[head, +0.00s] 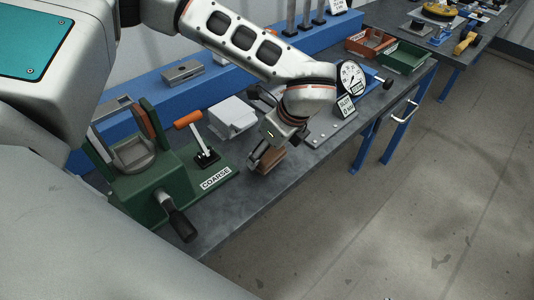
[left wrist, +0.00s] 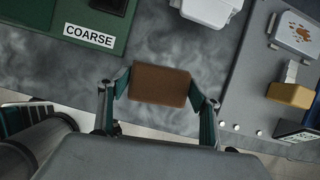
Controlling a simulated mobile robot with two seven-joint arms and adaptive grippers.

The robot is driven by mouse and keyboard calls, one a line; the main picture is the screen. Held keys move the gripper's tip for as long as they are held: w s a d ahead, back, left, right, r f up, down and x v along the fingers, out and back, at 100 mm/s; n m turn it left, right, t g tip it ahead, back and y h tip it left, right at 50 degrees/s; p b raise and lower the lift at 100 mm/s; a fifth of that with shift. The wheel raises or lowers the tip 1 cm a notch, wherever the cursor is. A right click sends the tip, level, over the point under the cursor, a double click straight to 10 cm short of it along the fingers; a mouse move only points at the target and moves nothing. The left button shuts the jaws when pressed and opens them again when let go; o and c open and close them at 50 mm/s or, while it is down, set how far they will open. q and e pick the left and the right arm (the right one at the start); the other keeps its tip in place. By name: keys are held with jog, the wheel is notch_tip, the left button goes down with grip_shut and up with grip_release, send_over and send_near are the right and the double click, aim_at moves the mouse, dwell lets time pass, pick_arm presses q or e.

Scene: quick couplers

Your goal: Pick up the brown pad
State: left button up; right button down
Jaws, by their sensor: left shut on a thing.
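The brown pad (head: 270,161) is a small brown block at the front of the grey workbench, to the right of the green COARSE fixture. It also shows in the left wrist view (left wrist: 160,85), between the two fingertips. My left gripper (head: 264,157) points down and is shut on the pad, one finger at each end. I cannot tell whether the pad touches the bench. My right gripper is in neither view.
The green COARSE fixture (head: 150,182) with an orange-handled clamp stands left of the pad. A white box (head: 232,115) sits behind. A round dial gauge (head: 351,76) and a grey plate (head: 332,128) are to the right. The bench's front edge is close.

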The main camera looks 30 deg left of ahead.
pick_arm(q)
notch_tip(320, 180, up, 18)
jog(key=shift+r, duration=0.2)
jog(key=o, duration=0.4)
jog(key=c, duration=0.5)
jog(key=f+n+g, duration=0.1)
jog(key=f+n, duration=0.2)
jog(key=f, duration=0.1)
jog(key=f+n+g, duration=0.1)
jog(key=f+n, duration=0.2)
jog(key=f, duration=0.1)
jog(key=a+f+n+g, duration=0.1)
jog(key=f+n, duration=0.2)
jog(key=f, duration=0.1)
jog(key=shift+s+h, duration=0.3)
jog(key=shift+s, duration=0.05)
jog(key=shift+a+f+n+g, duration=0.1)
jog(key=shift+f+n+g, duration=0.2)
jog(key=shift+n, duration=0.2)
